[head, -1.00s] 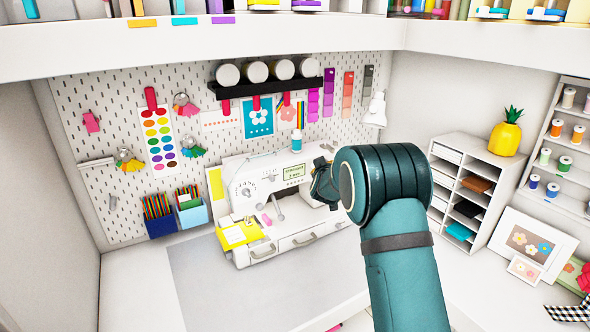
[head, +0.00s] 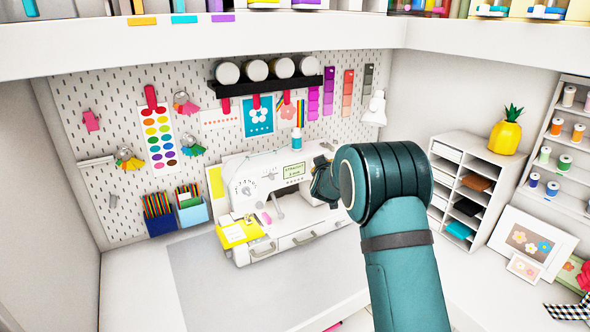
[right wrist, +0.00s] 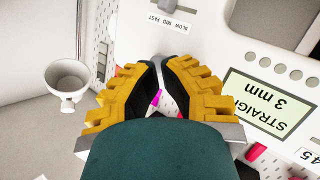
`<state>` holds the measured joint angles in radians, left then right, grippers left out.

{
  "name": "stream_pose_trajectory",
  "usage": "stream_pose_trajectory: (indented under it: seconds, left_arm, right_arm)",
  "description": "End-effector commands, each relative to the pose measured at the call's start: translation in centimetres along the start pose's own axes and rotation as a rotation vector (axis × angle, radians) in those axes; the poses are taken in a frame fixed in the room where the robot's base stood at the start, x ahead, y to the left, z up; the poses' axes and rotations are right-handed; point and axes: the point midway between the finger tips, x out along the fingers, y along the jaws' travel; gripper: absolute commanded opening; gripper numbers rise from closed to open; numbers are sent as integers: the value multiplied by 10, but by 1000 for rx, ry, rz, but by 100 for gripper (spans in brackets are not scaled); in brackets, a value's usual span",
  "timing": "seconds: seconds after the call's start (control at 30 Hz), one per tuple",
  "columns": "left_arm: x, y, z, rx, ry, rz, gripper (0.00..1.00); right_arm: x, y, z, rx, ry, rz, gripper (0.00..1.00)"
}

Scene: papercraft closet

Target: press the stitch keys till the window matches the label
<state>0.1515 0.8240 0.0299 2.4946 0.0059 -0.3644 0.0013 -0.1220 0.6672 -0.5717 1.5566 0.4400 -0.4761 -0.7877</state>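The white sewing machine (head: 285,222) stands against the pegboard. Its green window (head: 296,171) is small in the head view; in the right wrist view the window (right wrist: 268,103) reads "STRAIGHT 3 mm". A row of round grey keys (right wrist: 281,67) runs along the window there. My right gripper (head: 318,184) is at the machine's right end, beside the window. In the wrist view its yellow-padded fingers (right wrist: 160,68) converge with nothing held, apart from the keys. My left gripper is out of view.
A yellow note (head: 238,234) sits at the machine's left front. A white cup-shaped lamp (right wrist: 68,80) is near my right gripper. A shelf unit (head: 470,190) stands right of my arm. The grey mat (head: 215,285) in front is clear.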

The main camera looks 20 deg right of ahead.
Motion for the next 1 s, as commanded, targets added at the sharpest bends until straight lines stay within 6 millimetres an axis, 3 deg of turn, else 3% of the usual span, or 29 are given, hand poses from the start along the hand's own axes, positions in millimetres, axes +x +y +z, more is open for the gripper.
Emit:
stream_pose_trajectory:
  seconds: [1.0]
  left_arm:
    - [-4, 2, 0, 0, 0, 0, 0]
  right_arm:
    - [6, -3, -3, 0, 0, 0, 0]
